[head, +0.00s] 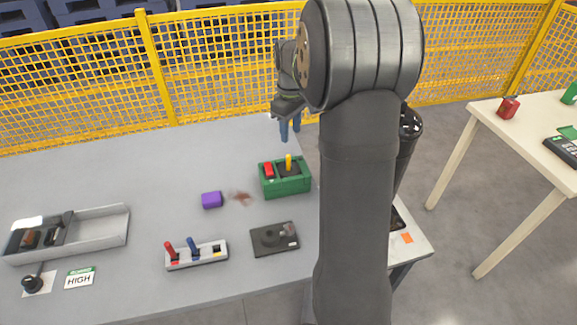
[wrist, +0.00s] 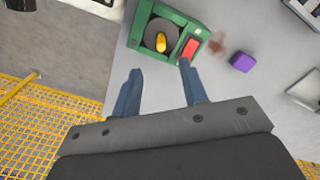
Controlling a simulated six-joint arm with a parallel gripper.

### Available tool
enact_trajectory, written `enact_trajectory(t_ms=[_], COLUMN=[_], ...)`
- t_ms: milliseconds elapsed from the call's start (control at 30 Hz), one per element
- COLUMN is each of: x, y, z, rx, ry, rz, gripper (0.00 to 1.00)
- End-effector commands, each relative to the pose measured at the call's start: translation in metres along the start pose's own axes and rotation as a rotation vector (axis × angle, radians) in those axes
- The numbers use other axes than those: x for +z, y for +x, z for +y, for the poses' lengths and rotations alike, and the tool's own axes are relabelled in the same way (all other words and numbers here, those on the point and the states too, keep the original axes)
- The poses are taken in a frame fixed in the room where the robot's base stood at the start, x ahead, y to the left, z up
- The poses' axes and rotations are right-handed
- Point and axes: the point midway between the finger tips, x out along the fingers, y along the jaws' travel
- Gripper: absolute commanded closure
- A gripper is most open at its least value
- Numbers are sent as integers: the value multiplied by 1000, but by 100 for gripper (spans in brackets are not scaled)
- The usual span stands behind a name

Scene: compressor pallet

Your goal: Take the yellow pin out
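The yellow pin (head: 289,161) stands upright in a dark round seat on top of a green box (head: 285,188), beside a red block (head: 268,170) on the same box. In the wrist view the yellow pin (wrist: 161,41) shows from above, inside the green box (wrist: 135,28), with the red block (wrist: 191,47) to its right. My gripper (head: 290,134) is above and behind the green box. In the wrist view my gripper (wrist: 160,70) has its two blue fingers spread apart with nothing between them, short of the pin and not touching it.
A purple block (head: 212,200) and a reddish-brown smear lie left of the green box. A grey panel with red and blue levers (head: 196,254), a dark device (head: 274,239) and a grey tray (head: 99,236) stand nearer. A yellow mesh fence (head: 216,60) runs behind the table.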

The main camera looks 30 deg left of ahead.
Motion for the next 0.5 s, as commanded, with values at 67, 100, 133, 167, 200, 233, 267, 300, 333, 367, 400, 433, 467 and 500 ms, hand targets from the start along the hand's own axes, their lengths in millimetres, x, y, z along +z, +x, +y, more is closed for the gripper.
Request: enact_trajectory(t_ms=[67, 100, 133, 167, 200, 233, 267, 300, 333, 367, 400, 433, 467, 500], x=[0, 0, 0, 0, 0, 0, 0, 0, 0, 0, 0, 0, -1, -1], y=[20, 28, 35, 41, 49, 54, 58, 64, 67, 70, 72, 74, 75, 77], z=[-1, -1, -1, 0, -1, -1, -1, 0, 0, 0, 0, 0, 0, 0], rx=[-4, -3, -4, -3, -3, -2, -2, -2, -1, -1, -1, -1, 0, 0], ry=[-1, -1, -1, -1, -2, -2, -2, -2, -2, -2, -2, -2, -2, -2], rz=[-4, -3, -4, -3, -3, -2, -2, -2, -1, -1, -1, -1, 0, 0], gripper=[60, 60, 60, 60, 60, 60, 60, 60, 60, 60, 60, 60, 60, 60])
